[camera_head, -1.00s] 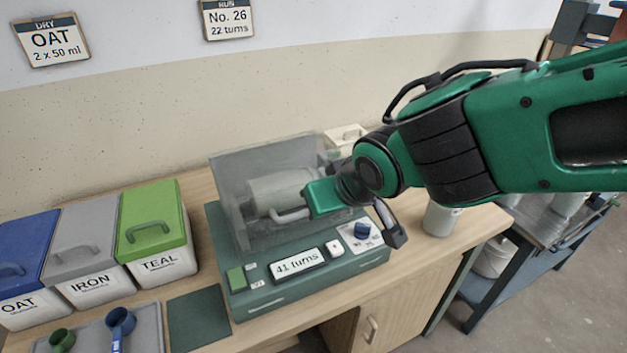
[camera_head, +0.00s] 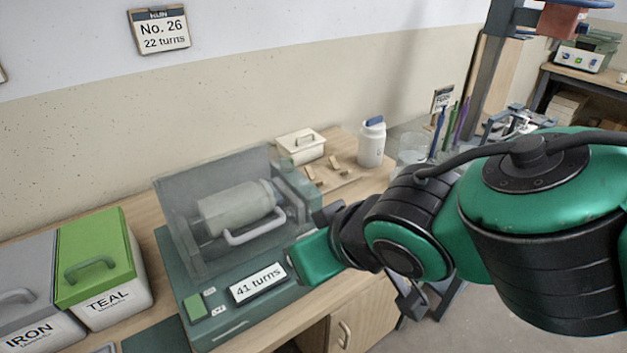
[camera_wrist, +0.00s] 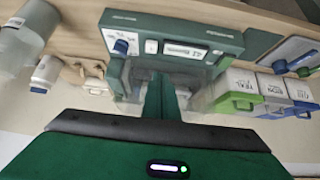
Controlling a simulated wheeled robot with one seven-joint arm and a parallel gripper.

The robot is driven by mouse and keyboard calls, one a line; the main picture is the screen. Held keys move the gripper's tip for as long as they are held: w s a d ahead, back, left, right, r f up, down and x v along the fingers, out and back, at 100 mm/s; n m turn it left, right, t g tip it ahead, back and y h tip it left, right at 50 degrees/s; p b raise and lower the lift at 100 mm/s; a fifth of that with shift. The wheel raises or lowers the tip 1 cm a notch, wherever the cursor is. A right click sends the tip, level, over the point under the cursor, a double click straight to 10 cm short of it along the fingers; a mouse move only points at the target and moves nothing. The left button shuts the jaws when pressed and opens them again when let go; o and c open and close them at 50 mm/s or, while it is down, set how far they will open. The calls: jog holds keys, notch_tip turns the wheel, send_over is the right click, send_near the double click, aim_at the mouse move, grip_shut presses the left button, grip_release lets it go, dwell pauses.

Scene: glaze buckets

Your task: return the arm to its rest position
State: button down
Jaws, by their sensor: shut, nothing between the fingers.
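My gripper (camera_wrist: 160,98) shows in the wrist view with its two green fingers together and nothing between them. In the head view my green and black arm reaches in from the right, and its green end (camera_head: 318,258) is in front of the right part of the green machine (camera_head: 225,322). I cannot tell there whether it touches the machine, and the fingertips are not clear. The machine's control knob is hidden behind my arm in the head view, but the blue knob (camera_wrist: 121,46) shows in the wrist view.
A pale jar (camera_head: 235,208) lies under the machine's clear cover (camera_head: 180,190); the display (camera_head: 258,283) reads 41 turns. A green-lidded TEAL bin (camera_head: 95,255) and a grey IRON bin (camera_head: 25,290) stand left. A white bottle (camera_head: 371,145) and lidded box (camera_head: 301,147) stand behind.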

jog(key=w+d+f+m+g+h, duration=0.1)
jog(key=w+d+m+h, duration=0.25)
jog(key=d, duration=0.95)
jog(key=w+d+f+m+h, duration=0.1)
jog(key=w+d+m+h, duration=0.2)
jog(key=d, duration=0.9)
jog(key=s+d+f+m+g+y, duration=0.1)
jog(key=s+d+m, duration=0.3)
jog(key=d, duration=0.5)
jog(key=s+d+f+m+g+y, duration=0.1)
jog(key=s+d+m+g, duration=0.2)
jog(key=s+d, duration=0.5)
jog(key=shift+s+d+m+g, duration=0.35)
jog(key=shift+d+g, duration=0.25)
jog(key=shift+d, duration=0.65)
jog(key=shift+w+f, duration=0.1)
jog(key=shift+w+f, duration=0.25)
jog(key=shift+w, duration=0.35)
